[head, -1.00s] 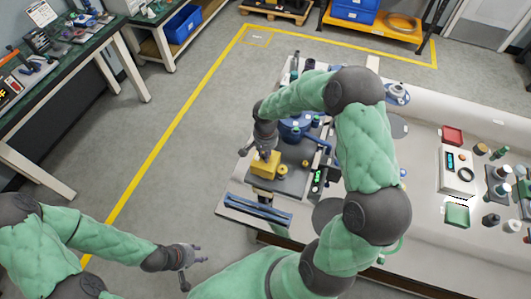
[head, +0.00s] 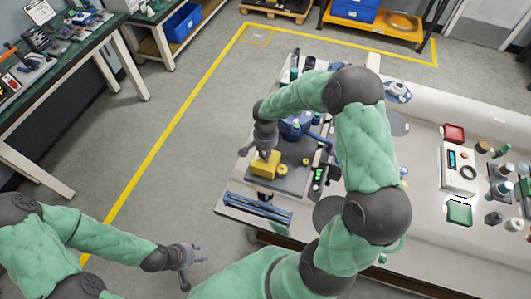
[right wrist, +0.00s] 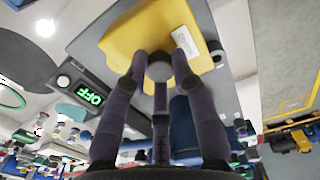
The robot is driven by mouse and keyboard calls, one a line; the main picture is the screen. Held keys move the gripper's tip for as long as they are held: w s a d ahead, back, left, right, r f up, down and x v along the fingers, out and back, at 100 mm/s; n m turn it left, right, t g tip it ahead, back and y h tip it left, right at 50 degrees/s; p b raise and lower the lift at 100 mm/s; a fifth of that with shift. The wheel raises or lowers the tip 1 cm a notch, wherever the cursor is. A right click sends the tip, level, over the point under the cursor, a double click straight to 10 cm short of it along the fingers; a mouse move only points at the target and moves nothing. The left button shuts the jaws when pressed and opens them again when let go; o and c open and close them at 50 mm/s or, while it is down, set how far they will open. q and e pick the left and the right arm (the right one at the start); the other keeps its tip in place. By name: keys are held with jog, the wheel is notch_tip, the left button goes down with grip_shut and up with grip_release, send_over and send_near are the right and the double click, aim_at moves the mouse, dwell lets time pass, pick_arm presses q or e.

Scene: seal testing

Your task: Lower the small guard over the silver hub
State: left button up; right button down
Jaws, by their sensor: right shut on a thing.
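The small guard (head: 263,168) is a yellow block at the left part of the bench fixture in the head view. It fills the top of the right wrist view (right wrist: 130,35), with a pale label and a grey round knob (right wrist: 159,68). My right gripper (head: 266,153) is above the guard, with its fingers closed around the knob. I cannot make out the silver hub; the guard and gripper may hide it. I cannot tell whether the guard touches what is beneath it. My left gripper (head: 198,254) is open and empty over the floor, away from the bench.
Blue bars (head: 258,209) lie at the bench's front left. Farther right are a white meter box (head: 459,172) and several bottles.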

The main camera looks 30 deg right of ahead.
jog(key=shift+f+b, duration=0.45)
jog(key=shift+f, duration=0.05)
jog(key=shift+f+b, duration=1.05)
jog(key=shift+b, duration=0.15)
dwell(1.6)
jog(key=c, duration=0.9)
grip_release()
jog(key=shift+c, duration=0.2)
jog(key=shift+r+p, duration=2.85)
jog(key=shift+r, duration=1.75)
jog(key=shift+f, duration=0.1)
